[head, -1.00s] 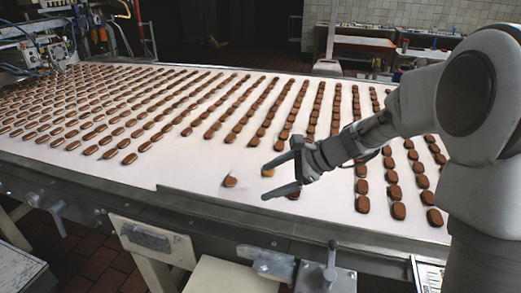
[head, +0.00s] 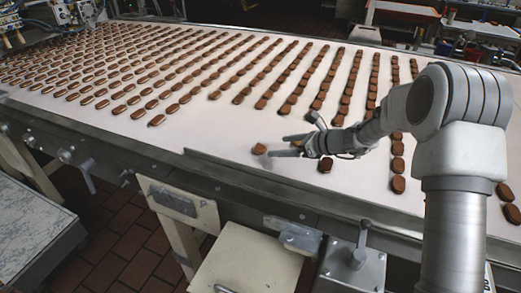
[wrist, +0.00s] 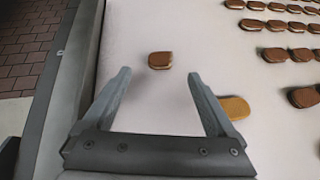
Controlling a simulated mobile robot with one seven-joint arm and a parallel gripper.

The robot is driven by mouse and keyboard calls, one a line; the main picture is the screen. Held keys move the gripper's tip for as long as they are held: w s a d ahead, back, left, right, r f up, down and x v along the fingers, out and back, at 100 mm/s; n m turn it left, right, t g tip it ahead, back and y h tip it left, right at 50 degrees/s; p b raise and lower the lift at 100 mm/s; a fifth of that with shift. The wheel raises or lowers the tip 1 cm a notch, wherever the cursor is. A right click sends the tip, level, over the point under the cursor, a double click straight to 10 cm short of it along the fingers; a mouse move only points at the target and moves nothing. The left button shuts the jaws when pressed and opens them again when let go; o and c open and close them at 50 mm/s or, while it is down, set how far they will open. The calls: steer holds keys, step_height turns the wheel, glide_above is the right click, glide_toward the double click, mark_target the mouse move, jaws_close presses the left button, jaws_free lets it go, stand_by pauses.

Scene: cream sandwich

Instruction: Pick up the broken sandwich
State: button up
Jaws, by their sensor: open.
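A single brown sandwich (head: 259,149) lies apart from the rows on the white belt. In the wrist view this sandwich (wrist: 160,61) has an uneven right end, so it looks like the broken one. My gripper (head: 282,148) is open and empty, its fingers pointing left at the sandwich. In the wrist view my gripper (wrist: 158,76) has its two fingertips spread on either side of the line to the sandwich. The sandwich lies just beyond the tips and between them sideways, with no contact visible.
A lighter tan piece (wrist: 236,107) lies just outside the right finger. Long rows of brown sandwiches (head: 160,80) cover the belt (head: 215,130) behind and to the left. The belt's metal edge (wrist: 65,80) runs along the left in the wrist view. Bare belt surrounds the broken sandwich.

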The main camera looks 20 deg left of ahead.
mark_target(260, 148)
steer(key=x, duration=0.7)
steer(key=shift+w+a+f, duration=0.1)
steer(key=shift+w+f, duration=0.05)
steer(key=shift+f, duration=0.05)
steer(key=shift+c, duration=0.2)
steer(key=c, duration=1.4)
steer(key=shift+r, duration=0.1)
